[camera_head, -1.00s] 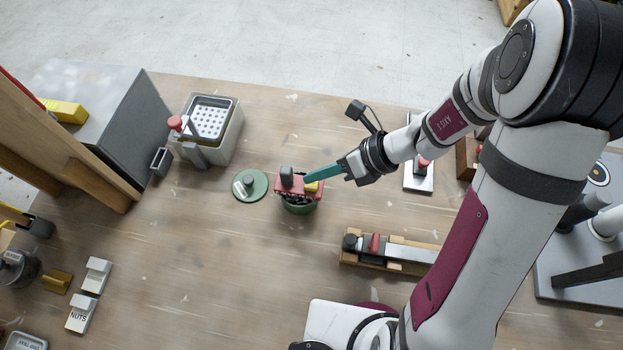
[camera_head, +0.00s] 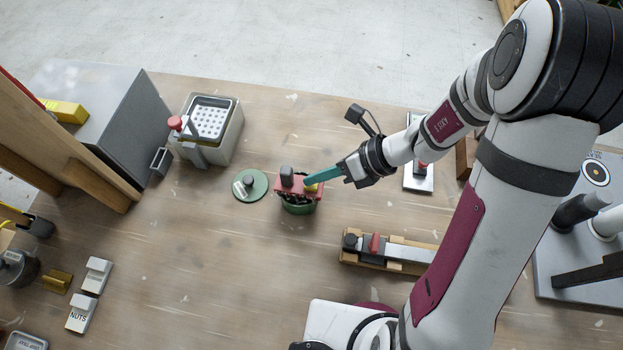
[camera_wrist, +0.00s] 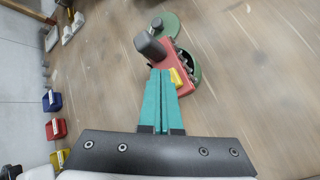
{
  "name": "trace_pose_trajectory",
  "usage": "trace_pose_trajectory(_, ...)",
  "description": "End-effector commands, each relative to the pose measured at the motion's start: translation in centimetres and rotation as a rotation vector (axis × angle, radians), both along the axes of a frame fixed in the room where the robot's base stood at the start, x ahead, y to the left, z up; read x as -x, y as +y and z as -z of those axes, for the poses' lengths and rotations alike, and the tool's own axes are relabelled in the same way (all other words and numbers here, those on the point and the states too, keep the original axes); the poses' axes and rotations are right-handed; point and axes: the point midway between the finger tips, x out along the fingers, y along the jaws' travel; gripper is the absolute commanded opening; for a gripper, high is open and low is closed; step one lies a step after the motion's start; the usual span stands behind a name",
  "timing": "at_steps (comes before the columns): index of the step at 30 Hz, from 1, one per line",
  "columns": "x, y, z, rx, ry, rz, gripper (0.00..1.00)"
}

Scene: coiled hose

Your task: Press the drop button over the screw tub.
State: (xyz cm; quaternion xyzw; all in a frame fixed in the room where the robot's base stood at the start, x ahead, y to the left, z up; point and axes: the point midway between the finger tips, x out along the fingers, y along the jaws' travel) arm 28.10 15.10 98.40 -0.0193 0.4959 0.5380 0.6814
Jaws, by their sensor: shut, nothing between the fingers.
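The red dropper (camera_head: 288,187) sits across the top of the green screw tub (camera_head: 298,208). It has an upright dark grey handle (camera_head: 287,174) and a yellow button (camera_head: 312,187). My gripper (camera_head: 307,181) is shut and empty, its teal fingertips right by the yellow button and partly hiding it. In the wrist view the fingertips (camera_wrist: 160,70) overlap the red body (camera_wrist: 172,58), just left of the yellow button (camera_wrist: 176,77). I cannot tell whether they touch the button. Small dark pieces show along the red body's edge.
A green lid (camera_head: 250,186) with a grey knob lies just left of the tub. A grey box with a perforated tray (camera_head: 208,120) stands behind it. A wooden fixture (camera_head: 390,253) lies front right. The table front of the tub is clear.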

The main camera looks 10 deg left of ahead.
Motion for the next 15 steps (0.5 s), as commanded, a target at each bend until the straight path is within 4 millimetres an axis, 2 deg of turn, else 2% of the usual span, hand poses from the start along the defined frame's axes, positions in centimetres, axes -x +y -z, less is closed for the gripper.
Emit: trace_pose_trajectory(15, -0.01, 0.0, 0.64, 0.0, 0.0, 0.0, 0.0)
